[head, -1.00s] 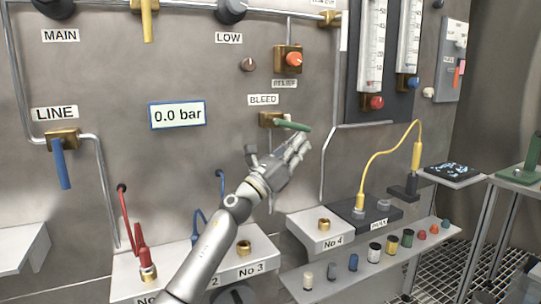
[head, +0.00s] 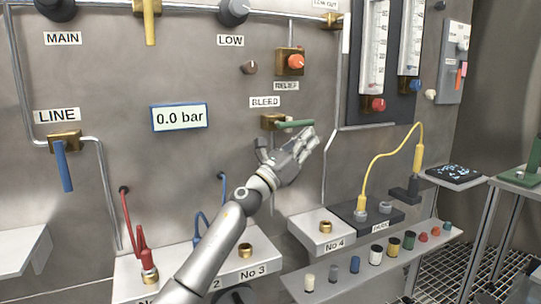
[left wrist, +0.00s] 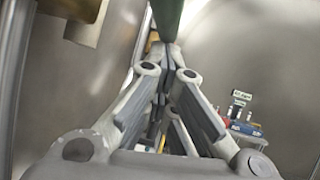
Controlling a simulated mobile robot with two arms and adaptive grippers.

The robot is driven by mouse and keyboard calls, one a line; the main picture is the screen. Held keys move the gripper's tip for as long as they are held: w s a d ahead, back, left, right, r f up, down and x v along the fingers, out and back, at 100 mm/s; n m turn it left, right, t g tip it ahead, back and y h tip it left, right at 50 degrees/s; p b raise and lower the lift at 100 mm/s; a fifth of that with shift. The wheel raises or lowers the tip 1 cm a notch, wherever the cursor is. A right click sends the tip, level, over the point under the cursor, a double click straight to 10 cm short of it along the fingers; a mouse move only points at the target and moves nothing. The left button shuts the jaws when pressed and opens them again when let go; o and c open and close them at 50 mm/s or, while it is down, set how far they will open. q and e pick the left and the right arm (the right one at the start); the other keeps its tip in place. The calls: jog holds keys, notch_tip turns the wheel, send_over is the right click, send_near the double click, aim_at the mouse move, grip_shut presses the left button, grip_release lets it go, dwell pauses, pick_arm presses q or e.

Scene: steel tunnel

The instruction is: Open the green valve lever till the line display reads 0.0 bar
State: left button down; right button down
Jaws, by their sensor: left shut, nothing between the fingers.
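The green valve lever (head: 296,124) sits on a brass valve body under the BLEED label and points right, almost level. The line display (head: 179,117) reads 0.0 bar. My left gripper (head: 309,137) is shut and empty, just below the lever's free end. In the left wrist view, the closed fingertips (left wrist: 170,50) reach up to the green lever (left wrist: 167,18); I cannot tell whether they touch it. My right gripper is not in view.
Left of the display is a LINE valve with a blue handle (head: 62,166). An orange RELIEF knob (head: 295,62) sits above the green lever. A yellow cable (head: 377,160) hangs to the right. Below is a shelf (head: 352,283) with several small caps.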

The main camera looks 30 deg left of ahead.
pick_arm(q)
jog(key=shift+r, duration=0.7)
jog(key=shift+s+a, duration=0.1)
jog(key=s+a+f, duration=0.2)
jog(key=s+a, duration=0.1)
jog(key=s, duration=0.4)
jog(key=s+a+f, duration=0.1)
jog(key=s+a, duration=0.2)
jog(key=s, duration=0.4)
jog(key=shift+s+a+f, duration=0.25)
jog(key=shift+a+f, duration=0.05)
jog(key=shift+f, duration=0.1)
